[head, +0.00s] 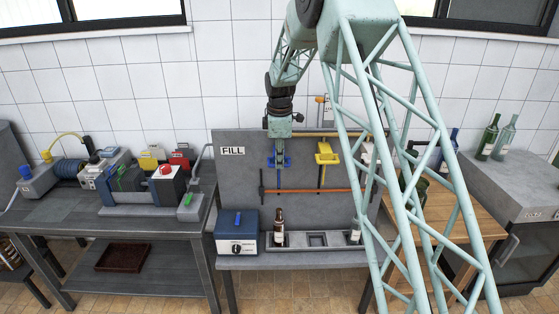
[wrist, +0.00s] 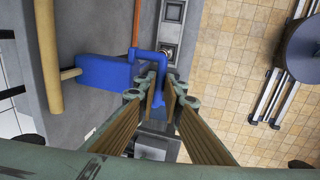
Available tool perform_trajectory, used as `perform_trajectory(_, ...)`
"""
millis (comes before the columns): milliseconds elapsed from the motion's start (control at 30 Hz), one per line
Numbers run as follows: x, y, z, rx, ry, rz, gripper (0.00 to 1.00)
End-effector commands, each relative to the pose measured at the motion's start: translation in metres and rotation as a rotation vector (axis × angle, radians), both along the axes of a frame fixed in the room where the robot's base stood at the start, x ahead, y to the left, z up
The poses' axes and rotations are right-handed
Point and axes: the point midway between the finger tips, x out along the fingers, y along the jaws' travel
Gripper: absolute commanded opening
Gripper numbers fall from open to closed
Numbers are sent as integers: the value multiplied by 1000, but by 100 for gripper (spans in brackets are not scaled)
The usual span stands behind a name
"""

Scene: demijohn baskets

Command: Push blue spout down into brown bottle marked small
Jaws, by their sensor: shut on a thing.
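The blue spout (head: 279,161) hangs on the upright panel of the fill station. In the wrist view the blue spout (wrist: 98,69) has a broad block on the left and a bent tube running between my fingers. My gripper (head: 284,146) is shut on that tube; the two pads (wrist: 160,88) lie on either side of it. The brown bottle (head: 279,226) stands upright in a slot of the tray, below the blue spout, with a clear gap between them. It has a pale label whose words are too small to read.
A grey tray (head: 297,240) holds the bottle, with an empty slot and another bottle (head: 355,232) farther right. A yellow spout (head: 326,153) hangs right of the blue one. An orange rail (head: 305,191) crosses the panel below. A blue box (head: 237,232) stands left of the tray.

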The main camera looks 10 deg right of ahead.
Motion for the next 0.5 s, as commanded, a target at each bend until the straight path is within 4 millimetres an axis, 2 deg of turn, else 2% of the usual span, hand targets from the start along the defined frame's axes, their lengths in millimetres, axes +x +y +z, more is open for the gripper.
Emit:
perform_trajectory(267,-2,0,-58,0,5,0,0)
perform_trajectory(500,-1,0,-122,0,5,0,0)
